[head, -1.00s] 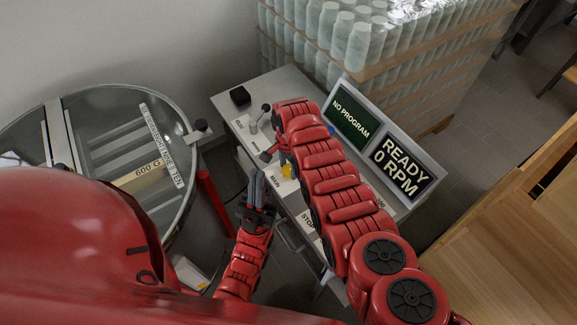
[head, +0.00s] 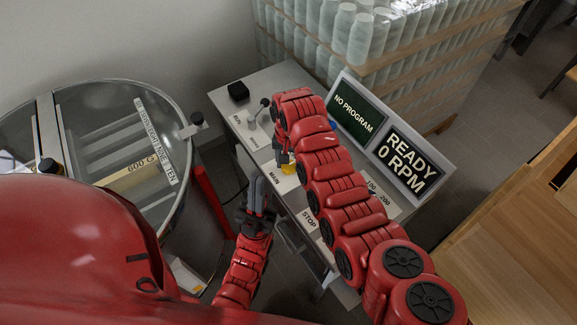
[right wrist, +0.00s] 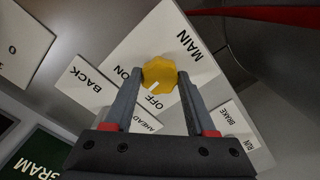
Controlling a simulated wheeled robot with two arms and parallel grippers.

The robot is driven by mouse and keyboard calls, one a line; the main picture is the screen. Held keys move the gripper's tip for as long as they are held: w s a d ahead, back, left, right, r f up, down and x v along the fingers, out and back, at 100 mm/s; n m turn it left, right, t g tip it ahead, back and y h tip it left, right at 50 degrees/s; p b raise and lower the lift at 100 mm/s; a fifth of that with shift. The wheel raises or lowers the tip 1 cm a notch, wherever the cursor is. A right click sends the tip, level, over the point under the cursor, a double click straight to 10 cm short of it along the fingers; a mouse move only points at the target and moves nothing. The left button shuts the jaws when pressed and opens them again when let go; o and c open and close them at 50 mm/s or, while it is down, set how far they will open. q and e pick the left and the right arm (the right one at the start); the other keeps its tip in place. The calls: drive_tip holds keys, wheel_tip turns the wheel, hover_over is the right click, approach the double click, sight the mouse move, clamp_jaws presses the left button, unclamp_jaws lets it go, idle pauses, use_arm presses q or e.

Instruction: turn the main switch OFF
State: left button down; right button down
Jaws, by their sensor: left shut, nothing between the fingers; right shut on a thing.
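The main switch is a yellow knob (right wrist: 158,72) on a white plate marked MAIN, ON and OFF (right wrist: 185,25). In the right wrist view its white mark points towards the word OFF. My right gripper (right wrist: 157,78) has a finger on each side of the knob and is shut on it. In the head view the knob (head: 289,169) shows just below my right gripper (head: 284,158), partly hidden by it. My left gripper (head: 258,190) is shut and empty, beside the front edge of the console, apart from the switch.
The grey console (head: 275,85) also carries a lever (head: 264,103), a black box (head: 238,91), a STOP label (head: 309,219) and a screen (head: 405,163) reading READY 0 RPM. A round tank (head: 110,90) stands left. Wrapped bottles (head: 370,30) stand behind.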

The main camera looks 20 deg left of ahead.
drive_tip(key=n+b, duration=0.3)
drive_tip(key=n, duration=0.1)
drive_tip(key=shift+f, duration=0.1)
drive_tip(key=shift+n+b, duration=0.55)
drive_tip(key=shift+n, duration=0.35)
drive_tip(key=shift+c, duration=1.1)
unclamp_jaws()
drive_tip(key=shift+r, duration=0.2)
drive_tip(key=shift+w+r, duration=0.1)
drive_tip(key=shift+r, duration=0.15)
wheel_tip(320, 180, up, 17)
drive_tip(key=b, duration=0.2)
drive_tip(key=shift+f, duration=0.15)
